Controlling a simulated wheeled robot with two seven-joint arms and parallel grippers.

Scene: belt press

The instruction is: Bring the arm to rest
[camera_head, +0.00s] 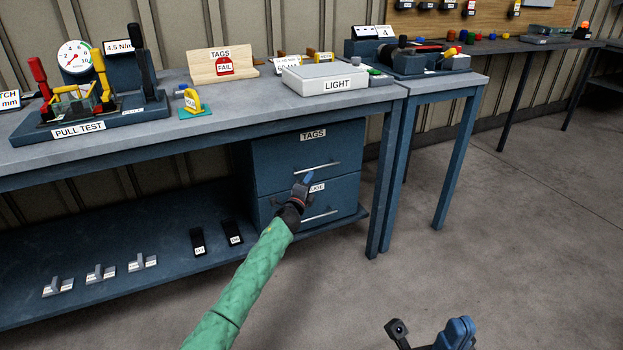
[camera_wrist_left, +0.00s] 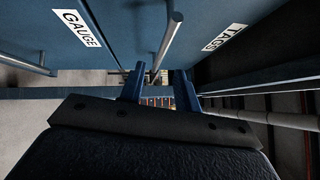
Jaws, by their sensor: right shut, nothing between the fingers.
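My left gripper (camera_head: 307,179), on the green-sleeved arm, is in front of the drawer unit under the bench. In the left wrist view its two blue fingers (camera_wrist_left: 160,88) stand apart with a gap between them. The bar handle (camera_wrist_left: 169,42) of the TAGS drawer (camera_head: 290,150) shows just beyond the fingertips; I cannot tell whether it touches them. The GAUGE drawer (camera_head: 345,199) is below, its label partly hidden by the gripper. Both drawers look shut. My right gripper (camera_head: 455,335) is at the bottom edge of the head view, partly cut off, shut and empty.
The bench top (camera_head: 225,125) carries the pull test rig (camera_head: 85,95), the FAIL tag stand (camera_head: 220,67) and the light box (camera_head: 325,77). Bench legs (camera_head: 388,190) stand right of the drawers. The lower shelf (camera_head: 110,235) holds several small parts. Floor at right is clear.

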